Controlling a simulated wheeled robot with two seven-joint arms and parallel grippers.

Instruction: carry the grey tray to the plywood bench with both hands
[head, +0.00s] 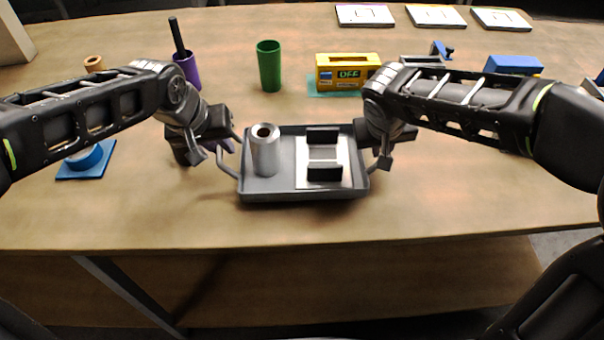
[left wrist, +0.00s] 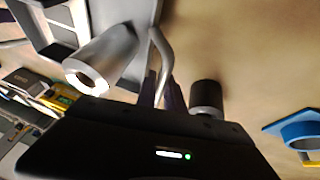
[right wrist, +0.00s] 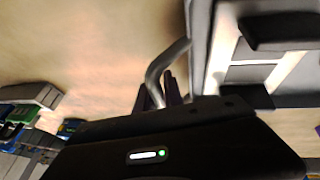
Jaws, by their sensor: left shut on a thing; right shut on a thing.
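The grey tray (head: 262,194) is in the middle of the head view, near the front of a wood-topped table (head: 150,215). It looks level; whether it touches the top I cannot tell. It holds an upright silver roll (head: 264,155) at left and a white plate with black blocks (head: 323,170) at right. My left gripper (head: 222,147) is shut on the left handle, which also shows in the left wrist view (left wrist: 162,50). My right gripper (head: 381,155) is shut on the right handle, seen in the right wrist view (right wrist: 165,65). I cannot tell whether this table is the plywood bench.
Behind the tray stand a green cup (head: 269,66), a purple cup (head: 188,70) and a yellow box (head: 347,69). A blue ring piece (head: 87,158) lies at left, a blue block (head: 513,64) at right. White cards (head: 436,16) lie far back. The front right tabletop is clear.

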